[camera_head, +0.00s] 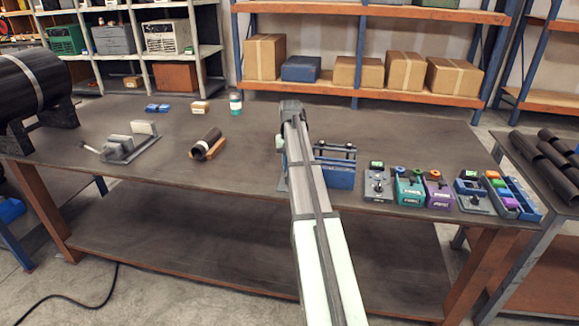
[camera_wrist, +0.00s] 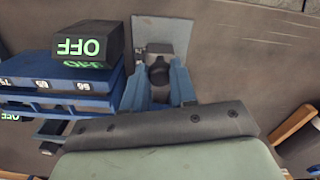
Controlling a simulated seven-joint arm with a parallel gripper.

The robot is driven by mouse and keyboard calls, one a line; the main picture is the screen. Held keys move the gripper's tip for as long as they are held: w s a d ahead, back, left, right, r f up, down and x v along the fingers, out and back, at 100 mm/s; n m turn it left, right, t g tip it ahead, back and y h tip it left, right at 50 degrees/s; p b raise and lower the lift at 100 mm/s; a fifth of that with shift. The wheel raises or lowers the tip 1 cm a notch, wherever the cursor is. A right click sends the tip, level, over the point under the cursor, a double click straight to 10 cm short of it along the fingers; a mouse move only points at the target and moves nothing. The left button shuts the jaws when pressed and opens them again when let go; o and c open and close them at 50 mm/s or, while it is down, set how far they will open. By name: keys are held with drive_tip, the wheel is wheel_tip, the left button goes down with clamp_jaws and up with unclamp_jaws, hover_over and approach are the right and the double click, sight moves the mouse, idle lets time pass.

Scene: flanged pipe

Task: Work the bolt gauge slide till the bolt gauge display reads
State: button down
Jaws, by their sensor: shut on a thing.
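In the wrist view the bolt gauge display (camera_wrist: 92,42) is a black block with green lettering that reads OFF. It sits on a blue gauge body (camera_wrist: 58,80) with white number marks along its edge. My gripper (camera_wrist: 158,78) has its two blue fingers closed around a small dark knob (camera_wrist: 159,71), which I take for the slide, beside the display. In the head view the blue gauge (camera_head: 336,175) stands just right of my arm. My fingers and the knob are hidden there behind my arm.
Right of the gauge stand several small boxed devices (camera_head: 409,189) and a blue tray of coloured pieces (camera_head: 517,204). Left of my arm are a black tube on a wooden cradle (camera_head: 207,144) and a grey clamp (camera_head: 130,147). The tabletop (camera_head: 258,122) between is mostly clear.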

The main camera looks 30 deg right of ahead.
drive_tip(key=shift+w+d, duration=0.3)
drive_tip(key=shift+w, duration=0.05)
drive_tip(key=shift+s, duration=0.1)
drive_tip(key=c, duration=0.9)
unclamp_jaws()
wheel_tip(320, 180, up, 14)
drive_tip(key=shift+f, duration=0.1)
